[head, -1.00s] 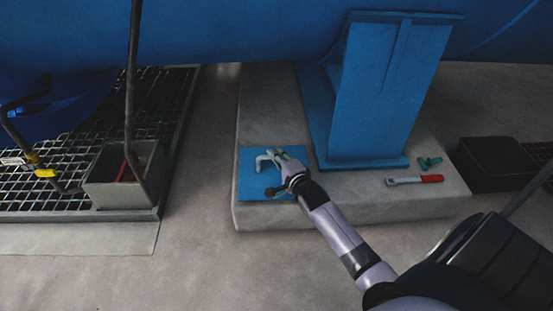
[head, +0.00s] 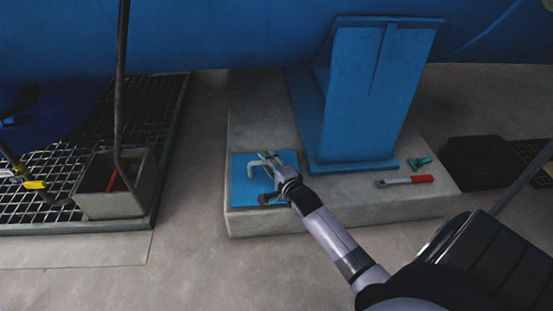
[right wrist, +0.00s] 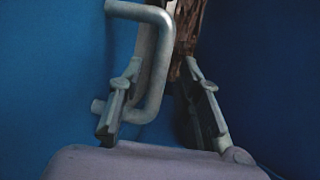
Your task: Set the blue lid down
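The blue lid (head: 240,195) is a square plate with a pale grey U-shaped handle (head: 252,168). It lies on the near left corner of the concrete plinth in the head view. The lid also fills much of the right wrist view (right wrist: 50,80), with its handle (right wrist: 157,70) at upper middle. My right gripper (head: 268,160) is at the handle. In the right wrist view its fingers (right wrist: 163,80) are apart, with the handle's bar between them and a visible gap to the right finger. My left gripper is not in view.
The concrete plinth (head: 330,205) carries a blue support leg (head: 355,100) right of the lid. A red-handled tool (head: 405,181) and a green piece (head: 420,163) lie farther right. A grey bin (head: 112,190) stands on the grating at left. A brown rusty part (right wrist: 186,30) is beyond the fingers.

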